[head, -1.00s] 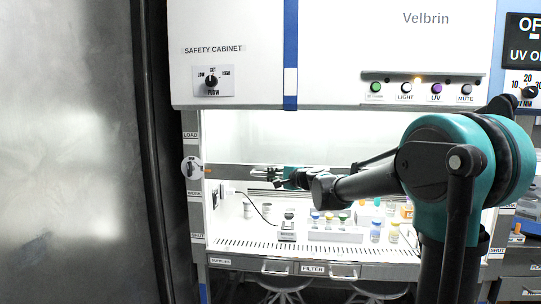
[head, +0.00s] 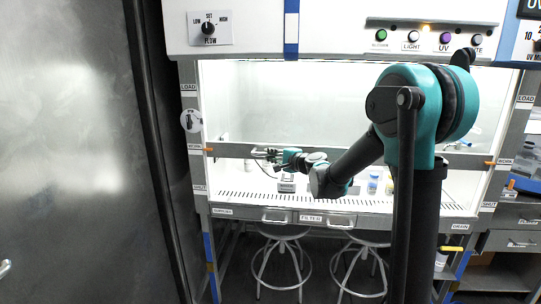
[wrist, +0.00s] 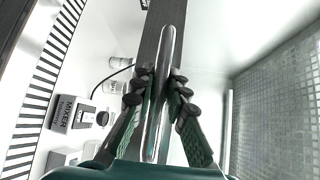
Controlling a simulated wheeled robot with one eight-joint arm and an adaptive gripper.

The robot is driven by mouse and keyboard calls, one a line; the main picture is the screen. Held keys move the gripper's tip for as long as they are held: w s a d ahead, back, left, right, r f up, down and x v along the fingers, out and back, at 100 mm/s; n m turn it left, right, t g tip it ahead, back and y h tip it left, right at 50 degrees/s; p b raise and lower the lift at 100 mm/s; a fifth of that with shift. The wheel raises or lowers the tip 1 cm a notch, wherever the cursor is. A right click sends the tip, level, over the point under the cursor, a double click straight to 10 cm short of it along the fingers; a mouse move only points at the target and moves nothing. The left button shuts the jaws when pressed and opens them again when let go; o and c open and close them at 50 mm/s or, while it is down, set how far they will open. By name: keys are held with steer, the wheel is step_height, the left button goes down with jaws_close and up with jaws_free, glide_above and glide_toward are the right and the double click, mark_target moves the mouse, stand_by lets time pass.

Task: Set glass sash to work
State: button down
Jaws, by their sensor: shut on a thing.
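The glass sash (head: 300,105) spans the front of the safety cabinet, with a grey bottom rail (head: 232,150). Its orange pointers, left (head: 208,150) and right (head: 490,163), stand about level with the WORK label (head: 195,147) on the left post. The LOAD label (head: 188,87) is above. My gripper (head: 264,153) is at the left part of the rail. In the wrist view my gripper (wrist: 161,90) is shut on the metal sash handle (wrist: 167,50), one finger on each side. My arm hides the right-middle of the rail.
Inside the cabinet are a mixer (head: 287,184), also in the wrist view (wrist: 72,113), and bottles such as a blue-labelled one (head: 373,184). Two stools (head: 282,232) stand under the worktop. A large metal door (head: 70,150) is close on the left.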

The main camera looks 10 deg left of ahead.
steer(key=c, duration=1.5)
jaws_free()
steer(key=v, duration=1.2)
steer(key=s+d+f+n+g+h, duration=0.2)
steer(key=s+d+f+n+h, duration=0.15)
steer(key=s+f, duration=0.45)
steer(key=s+d+f+n+g+h, duration=0.2)
steer(key=s+d+f+n+g, duration=0.15)
steer(key=s+f, duration=0.4)
steer(key=s+d+f+n+h, duration=0.1)
steer(key=s+d+f+h, duration=0.1)
steer(key=s+d+f, duration=0.1)
steer(key=s+d+f+n+g+h, duration=0.1)
steer(key=s+d+f+h, duration=0.1)
steer(key=s+d, duration=0.4)
steer(key=s+d+f+n+g+h, duration=0.1)
steer(key=s+d+f+n+h, duration=0.1)
steer(key=s+d+f, duration=0.2)
steer(key=shift+s+d+f, duration=0.3)
steer(key=shift+s+f, duration=0.1)
steer(key=shift+s, duration=0.15)
